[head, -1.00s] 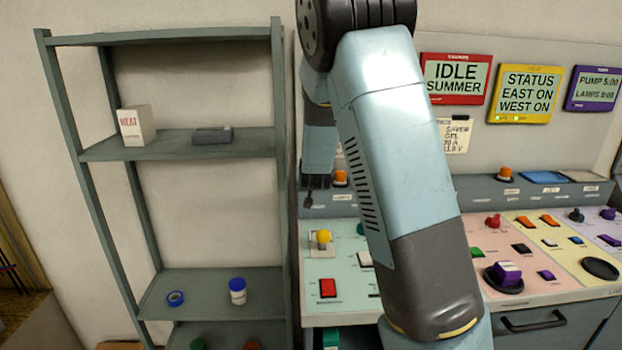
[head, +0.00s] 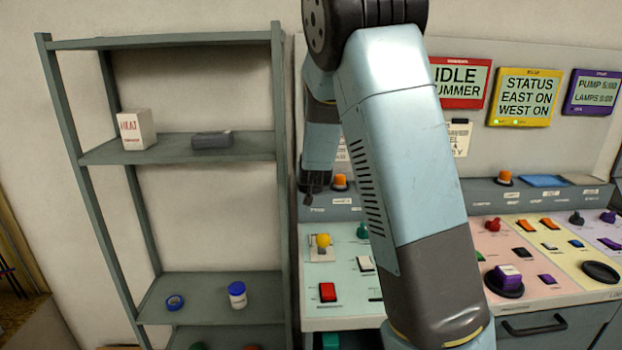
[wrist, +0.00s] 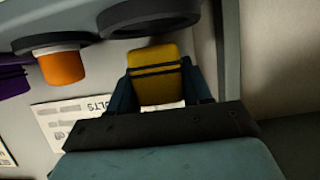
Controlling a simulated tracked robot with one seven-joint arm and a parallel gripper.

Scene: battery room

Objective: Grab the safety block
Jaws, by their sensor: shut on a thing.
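A yellow block (wrist: 157,87) with dark bands, which looks like the safety block, sits between the two blue-grey fingers of my gripper (wrist: 160,84) in the wrist view. The fingers are shut on its sides. In the head view my gripper (head: 311,186) is at the left end of the console's raised back ledge, beside an orange knob (head: 340,182). The block cannot be made out there. The orange knob also shows in the wrist view (wrist: 62,68), to the left of the block.
A grey shelf unit (head: 181,40) stands to the left, holding a white box (head: 136,130), a dark grey block (head: 212,139) and a blue-capped jar (head: 237,295). The console has a yellow-topped lever (head: 323,241) and a red switch (head: 327,292). My arm hides part of the console.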

